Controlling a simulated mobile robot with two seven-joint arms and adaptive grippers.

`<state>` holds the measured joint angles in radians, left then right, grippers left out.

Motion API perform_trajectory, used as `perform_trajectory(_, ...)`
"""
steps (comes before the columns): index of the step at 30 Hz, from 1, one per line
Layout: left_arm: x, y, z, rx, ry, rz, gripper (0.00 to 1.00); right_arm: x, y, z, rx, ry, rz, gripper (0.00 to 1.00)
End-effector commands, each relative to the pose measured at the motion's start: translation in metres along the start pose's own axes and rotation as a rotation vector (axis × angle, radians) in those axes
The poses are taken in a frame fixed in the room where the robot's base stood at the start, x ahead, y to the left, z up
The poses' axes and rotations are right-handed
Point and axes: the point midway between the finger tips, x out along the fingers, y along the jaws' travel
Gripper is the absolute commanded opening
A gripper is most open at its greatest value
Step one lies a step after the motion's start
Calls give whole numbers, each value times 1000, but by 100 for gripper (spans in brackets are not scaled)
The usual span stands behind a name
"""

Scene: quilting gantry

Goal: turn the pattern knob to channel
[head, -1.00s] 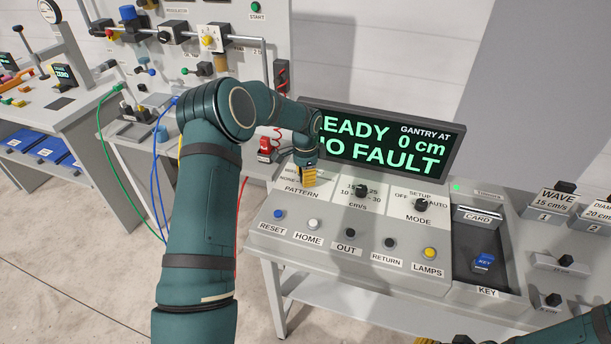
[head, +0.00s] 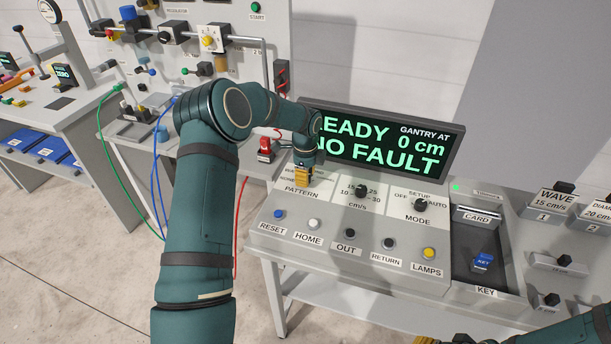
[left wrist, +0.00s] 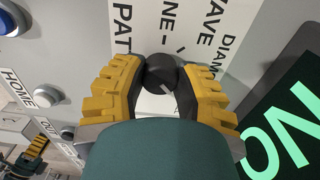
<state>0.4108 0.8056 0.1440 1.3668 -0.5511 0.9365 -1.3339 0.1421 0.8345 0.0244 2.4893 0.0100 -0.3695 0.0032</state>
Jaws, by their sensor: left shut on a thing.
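The pattern knob (left wrist: 162,72) is small, round and black, with a pale mark on its near side. In the left wrist view it sits between the two yellow fingers of my left gripper (left wrist: 160,84), which is shut on it. The printed pattern label (left wrist: 123,38) and words such as NONE and WAVE lie beyond it; I cannot read a channel word. In the head view my left gripper (head: 303,177) is over the pattern area of the console and hides the knob. Part of my right gripper (head: 426,341) shows at the bottom edge; its jaw state is unclear.
The display (head: 385,142) behind the console reads NO FAULT and 0 cm. The speed knob (head: 361,191) and mode knob (head: 421,204) stand right of my left gripper. Several push buttons, including RESET (head: 278,214) and HOME (head: 313,223), line the front.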

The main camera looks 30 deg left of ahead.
Motion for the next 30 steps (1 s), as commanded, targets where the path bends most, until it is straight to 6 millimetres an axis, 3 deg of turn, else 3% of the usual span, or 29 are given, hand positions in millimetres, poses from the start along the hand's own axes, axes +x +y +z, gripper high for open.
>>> perform_trajectory(13,0,0,0,10,-1,-1,0,0,0,0,0,0,0,47)
perform_trajectory(14,0,0,0,10,-1,-1,41,0,0,0,0,0,0,47)
perform_trajectory(16,0,0,0,9,-1,-1,65,0,0,0,0,0,0,47)
perform_trajectory(26,-1,0,0,9,0,-1,65,0,0,0,0,0,0,47)
perform_trajectory(30,-13,-1,0,9,0,-2,65,0,0,0,0,0,0,47)
